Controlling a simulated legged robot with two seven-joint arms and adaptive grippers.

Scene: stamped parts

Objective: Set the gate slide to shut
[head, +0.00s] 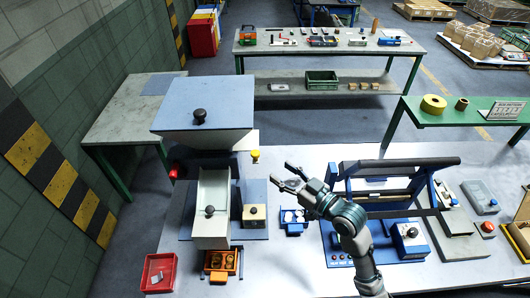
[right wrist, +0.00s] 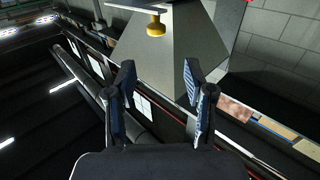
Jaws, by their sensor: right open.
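The gate slide shows as a yellow knob (head: 255,156) at the right side of the blue-topped hopper (head: 203,117). In the right wrist view the yellow knob (right wrist: 156,27) sits under a thin pale plate near the top edge, against the grey hopper wall (right wrist: 165,60). How far the slide is pushed in is hard to tell. My right gripper (head: 283,178) is open and empty, a little right of the knob and apart from it. In the right wrist view its two fingers (right wrist: 160,85) are spread, with the knob beyond them. My left gripper is not in view.
Below the hopper stand a pale trough (head: 213,190) with a black knob and an orange bin (head: 219,262). A red tray (head: 160,272) lies front left. A blue-based fixture with a dark frame (head: 398,165) stands right, close to my right arm.

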